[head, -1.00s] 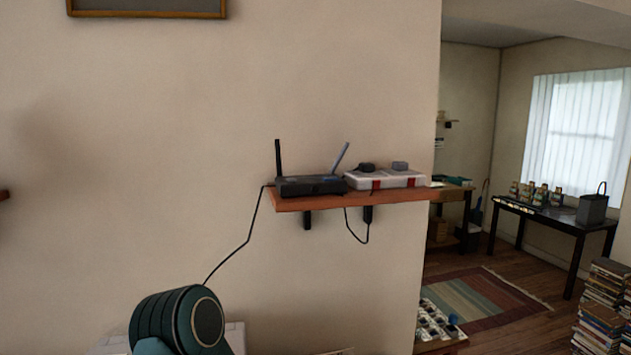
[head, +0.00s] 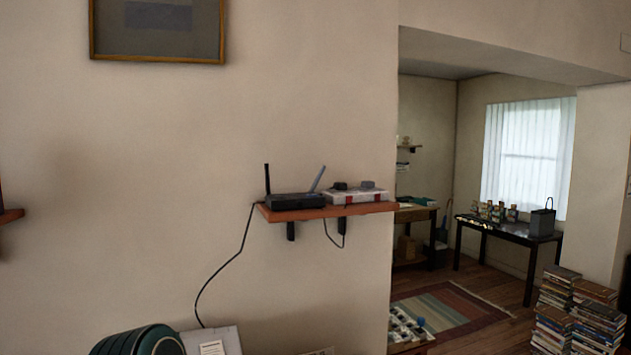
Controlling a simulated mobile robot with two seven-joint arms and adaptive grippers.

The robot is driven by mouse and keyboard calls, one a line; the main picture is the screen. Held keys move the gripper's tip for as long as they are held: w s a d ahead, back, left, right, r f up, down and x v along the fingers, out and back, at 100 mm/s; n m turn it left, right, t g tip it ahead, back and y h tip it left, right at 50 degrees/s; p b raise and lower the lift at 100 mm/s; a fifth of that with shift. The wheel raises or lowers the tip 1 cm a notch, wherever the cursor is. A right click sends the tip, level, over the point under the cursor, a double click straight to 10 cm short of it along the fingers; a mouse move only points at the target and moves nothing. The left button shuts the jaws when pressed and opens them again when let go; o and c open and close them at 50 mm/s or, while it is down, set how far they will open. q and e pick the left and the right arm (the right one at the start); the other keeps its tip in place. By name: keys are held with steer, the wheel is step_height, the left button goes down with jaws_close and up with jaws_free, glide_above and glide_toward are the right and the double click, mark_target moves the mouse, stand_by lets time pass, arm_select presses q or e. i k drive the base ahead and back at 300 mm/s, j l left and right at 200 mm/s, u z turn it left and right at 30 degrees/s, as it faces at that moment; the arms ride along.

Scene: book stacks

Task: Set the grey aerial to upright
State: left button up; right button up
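The grey aerial (head: 317,179) stands on the right side of a black router (head: 294,202) and leans to the right. A black aerial (head: 267,179) at the router's left end stands nearly upright. The router sits on a wooden wall shelf (head: 340,211). Neither of my grippers shows in the head view.
A white and red box (head: 356,196) with dark and grey knobs sits right of the router. A black cable (head: 234,258) hangs from the shelf's left end. A picture frame (head: 158,30) hangs above. Book stacks (head: 580,310) stand at the lower right.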

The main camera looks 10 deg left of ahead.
mark_target(317, 179)
steer(key=k+u, duration=0.25)
steer(key=k+j+u, duration=0.2)
steer(key=k, duration=0.25)
steer(key=i+l+u, duration=0.1)
steer(key=u, duration=1.2)
steer(key=i+l, duration=0.1)
steer(key=l, duration=1.35)
steer(key=i+l, duration=0.1)
steer(key=l, duration=1.35)
steer(key=i+l, duration=0.1)
steer(key=l, duration=1.35)
steer(key=i+l, duration=0.1)
steer(key=l, duration=1.4)
